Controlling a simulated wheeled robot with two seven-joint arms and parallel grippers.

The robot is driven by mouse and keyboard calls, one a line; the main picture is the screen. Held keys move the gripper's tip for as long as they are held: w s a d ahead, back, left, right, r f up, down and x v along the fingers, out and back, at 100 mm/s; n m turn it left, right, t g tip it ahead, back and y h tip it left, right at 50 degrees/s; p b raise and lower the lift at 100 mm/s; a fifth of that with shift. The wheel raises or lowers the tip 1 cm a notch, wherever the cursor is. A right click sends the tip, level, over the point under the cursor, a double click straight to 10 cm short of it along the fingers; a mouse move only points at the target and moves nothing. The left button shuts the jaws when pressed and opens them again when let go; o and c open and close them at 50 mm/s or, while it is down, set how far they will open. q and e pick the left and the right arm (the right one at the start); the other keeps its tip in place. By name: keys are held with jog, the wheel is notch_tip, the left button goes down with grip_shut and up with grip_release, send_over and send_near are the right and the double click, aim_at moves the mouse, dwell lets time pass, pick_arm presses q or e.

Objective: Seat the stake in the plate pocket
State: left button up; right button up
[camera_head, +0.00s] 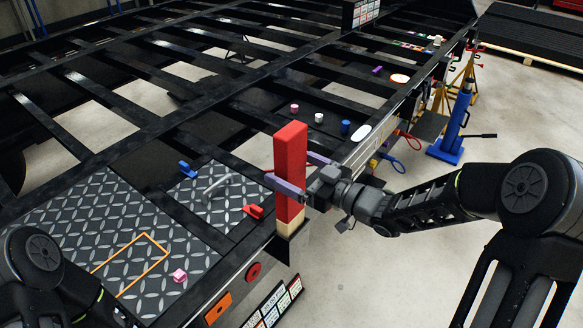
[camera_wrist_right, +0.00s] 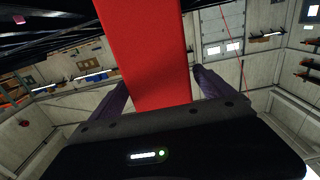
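The stake (camera_head: 290,150) is a tall red post with a pale bare lower end, standing close to upright at the trailer's near corner. It fills the middle of the right wrist view (camera_wrist_right: 148,50). Its pale end meets a dark bracket, the plate pocket (camera_head: 289,247), on the outer rail; how deep it sits inside cannot be told. My right gripper (camera_head: 296,174) comes from the right, with its purple fingers closed on either side of the stake around mid-height. Only part of my left arm shows at the bottom left; its gripper is out of view.
Treaded deck plates (camera_head: 100,215) lie left of the stake, with a red clamp-like piece (camera_head: 253,211) and a grey handle (camera_head: 215,187) near it. Small coloured pieces (camera_head: 319,118) lie farther along the rail. A blue jack (camera_head: 453,130) stands on the floor at right. Open floor lies right of the trailer.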

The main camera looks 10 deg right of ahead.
jog(key=shift+r, duration=0.1)
jog(key=shift+r, duration=0.15)
jog(key=shift+s+d, duration=0.2)
jog(key=shift+d, duration=0.05)
jog(key=b+v, duration=0.2)
jog(key=v, duration=0.9)
jog(key=shift+s, duration=0.25)
